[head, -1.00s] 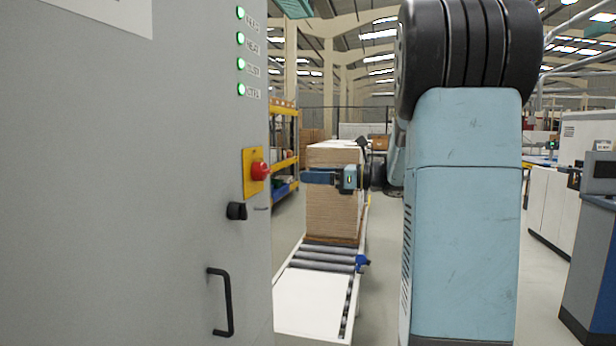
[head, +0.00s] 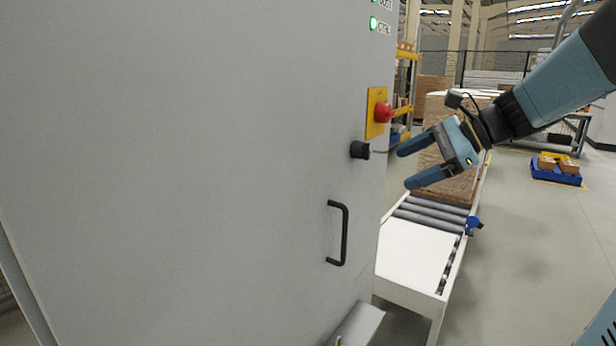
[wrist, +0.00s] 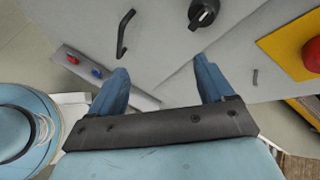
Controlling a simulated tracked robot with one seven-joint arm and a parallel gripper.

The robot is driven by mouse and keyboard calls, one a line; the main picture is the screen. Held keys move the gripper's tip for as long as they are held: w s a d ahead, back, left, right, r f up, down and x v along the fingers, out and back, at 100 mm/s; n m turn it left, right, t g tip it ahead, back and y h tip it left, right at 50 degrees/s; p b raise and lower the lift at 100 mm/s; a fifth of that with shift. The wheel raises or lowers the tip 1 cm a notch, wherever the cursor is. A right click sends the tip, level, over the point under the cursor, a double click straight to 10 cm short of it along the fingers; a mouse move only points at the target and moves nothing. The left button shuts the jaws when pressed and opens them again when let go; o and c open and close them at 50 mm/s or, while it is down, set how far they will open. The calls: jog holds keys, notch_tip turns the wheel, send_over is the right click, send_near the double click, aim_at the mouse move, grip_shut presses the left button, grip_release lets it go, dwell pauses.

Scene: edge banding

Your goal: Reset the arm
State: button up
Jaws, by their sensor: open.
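My gripper (head: 404,168) is open and empty in the head view, its two blue fingers pointing left toward the grey cabinet (head: 200,170). It is to the right of a black rotary knob (head: 360,150) and below right of a red emergency button (head: 383,113) on a yellow plate. In the wrist view my open fingers (wrist: 160,82) point up at the cabinet face, with the knob (wrist: 203,14) above them, the black handle (wrist: 124,34) at upper left and the red button (wrist: 313,54) at the right edge. Nothing is between the fingers.
A roller conveyor (head: 430,215) with a stack of boards (head: 450,188) stands behind and below my gripper. A blue pallet with boxes (head: 556,172) is on the floor at right, with open floor in front.

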jog(key=s+f+n+h, duration=0.2)
jog(key=s+n+h, duration=0.1)
jog(key=s+n, duration=0.2)
jog(key=s+d+f+n+h, duration=0.1)
jog(key=s+f+n+h, duration=0.1)
jog(key=s+n, duration=0.3)
jog(key=s+d+f+n+t+h, duration=0.1)
jog(key=s+f+n+h, duration=0.2)
jog(key=s+n+h, duration=0.2)
jog(key=shift+s+d+n, duration=0.2)
jog(key=shift+s+n, duration=0.15)
jog(key=shift+n, duration=0.05)
